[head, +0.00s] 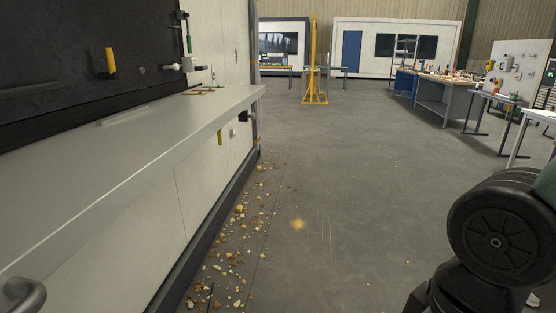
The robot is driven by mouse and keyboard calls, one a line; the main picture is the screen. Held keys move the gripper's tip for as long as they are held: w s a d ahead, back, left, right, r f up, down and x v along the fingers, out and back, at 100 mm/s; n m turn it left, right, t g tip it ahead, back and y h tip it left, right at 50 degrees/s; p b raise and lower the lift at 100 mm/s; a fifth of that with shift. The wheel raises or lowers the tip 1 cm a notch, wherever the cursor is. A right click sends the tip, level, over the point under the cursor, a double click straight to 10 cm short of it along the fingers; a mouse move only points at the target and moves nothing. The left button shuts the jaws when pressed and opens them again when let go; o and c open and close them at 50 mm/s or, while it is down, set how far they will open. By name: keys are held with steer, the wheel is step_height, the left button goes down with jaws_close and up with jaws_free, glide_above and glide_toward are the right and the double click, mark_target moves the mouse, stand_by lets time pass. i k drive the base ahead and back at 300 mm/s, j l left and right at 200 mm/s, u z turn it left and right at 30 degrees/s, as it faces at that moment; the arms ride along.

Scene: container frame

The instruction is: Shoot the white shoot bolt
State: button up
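I cannot tell for sure which fitting is the white shoot bolt. A small white and grey fitting with a short rod (185,65) sticks out at the right end of the black panel, above the grey ledge. A thin pale bar (124,115) lies along the ledge further left. A small pale fitting (233,132) sits on the white wall below the ledge's far end. My gripper is not in view; only a dark part of my arm shows at the lower right.
The grey ledge (130,140) juts out along the left. A yellow handle (110,62) is on the black panel (60,70). A rounded grey handle (22,295) is at the lower left. Stones (240,208) litter the floor beside the wall. The middle floor is open; workbenches (440,95) stand far right.

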mark_target(176, 67)
steer(key=i+u, duration=0.1)
steer(key=i, duration=0.85)
steer(key=i+l+u, duration=0.1)
steer(key=i, duration=0.85)
steer(key=l, duration=0.1)
